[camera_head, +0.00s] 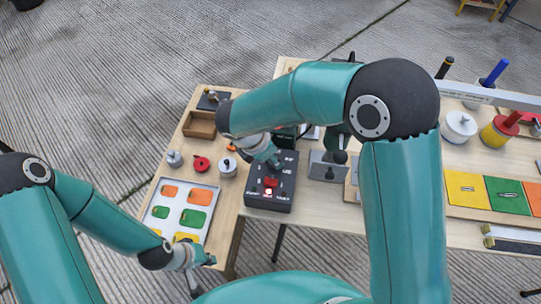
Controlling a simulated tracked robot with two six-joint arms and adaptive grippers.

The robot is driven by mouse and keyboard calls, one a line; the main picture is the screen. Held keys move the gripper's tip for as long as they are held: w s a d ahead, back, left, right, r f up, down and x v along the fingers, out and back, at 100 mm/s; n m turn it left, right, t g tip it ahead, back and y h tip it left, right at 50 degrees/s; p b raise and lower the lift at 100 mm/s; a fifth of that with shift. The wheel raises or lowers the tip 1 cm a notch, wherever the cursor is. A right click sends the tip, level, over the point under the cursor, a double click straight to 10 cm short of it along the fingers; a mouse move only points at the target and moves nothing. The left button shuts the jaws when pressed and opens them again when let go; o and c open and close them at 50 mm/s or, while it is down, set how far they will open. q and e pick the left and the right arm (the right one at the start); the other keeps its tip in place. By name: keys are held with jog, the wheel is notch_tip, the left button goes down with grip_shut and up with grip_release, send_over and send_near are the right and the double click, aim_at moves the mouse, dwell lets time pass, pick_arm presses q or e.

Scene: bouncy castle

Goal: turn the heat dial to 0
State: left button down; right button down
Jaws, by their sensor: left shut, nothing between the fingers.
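A dark control box (269,200) with pale markings sits on the wooden table. A red knob (270,182) shows on its top, but the markings are too small to read, so I cannot tell which setting it points to. My right arm reaches over from the right, and its gripper (272,163) points down at the box, just above or at the red knob. I cannot tell whether it touches the knob or how its fingers stand. My left gripper (207,261) is shut and empty, low beside the tray's front edge.
A pale tray (153,226) with orange, green and yellow cards lies left of the box. Small metal weights, a red round piece (201,164) and a wooden box (199,125) stand behind it. Coloured panels (466,189) and pots are at the right.

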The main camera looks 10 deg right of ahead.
jog(key=c, duration=0.8)
grip_release()
jog(key=shift+w, duration=0.2)
jog(key=shift+s, duration=0.1)
jog(key=v, duration=1.2)
jog(key=shift+f, duration=0.1)
